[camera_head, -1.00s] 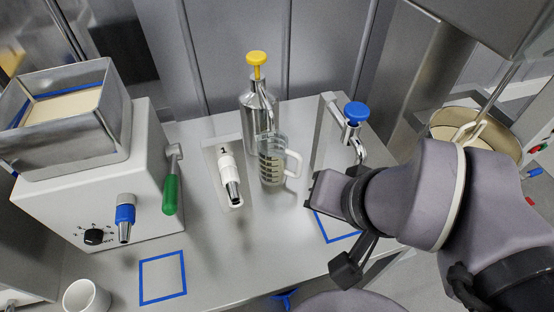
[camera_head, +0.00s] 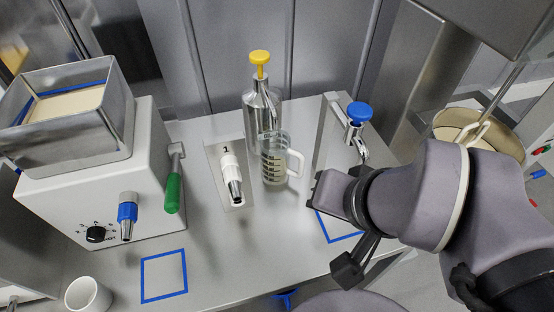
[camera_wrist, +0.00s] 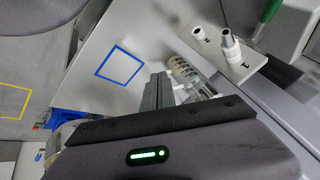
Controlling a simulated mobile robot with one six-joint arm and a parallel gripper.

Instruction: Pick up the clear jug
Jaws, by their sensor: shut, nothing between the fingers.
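The clear jug (camera_head: 275,165) stands upright on the steel counter in front of the steel pump bottle. It has dark measuring marks and a pale handle on its right side. In the wrist view the jug (camera_wrist: 186,71) shows just beyond my fingers, partly hidden by them and by my gripper body. My gripper (camera_head: 318,190) is to the right of the jug and apart from its handle. Its fingers (camera_wrist: 159,92) are together with nothing between them.
The pump bottle (camera_head: 262,112) with a yellow top is close behind the jug. A white-and-steel nozzle (camera_head: 231,175) stands to its left, and a blue-knobbed tap (camera_head: 358,115) is behind my gripper. A blue square (camera_head: 164,275) marks clear counter at the front left.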

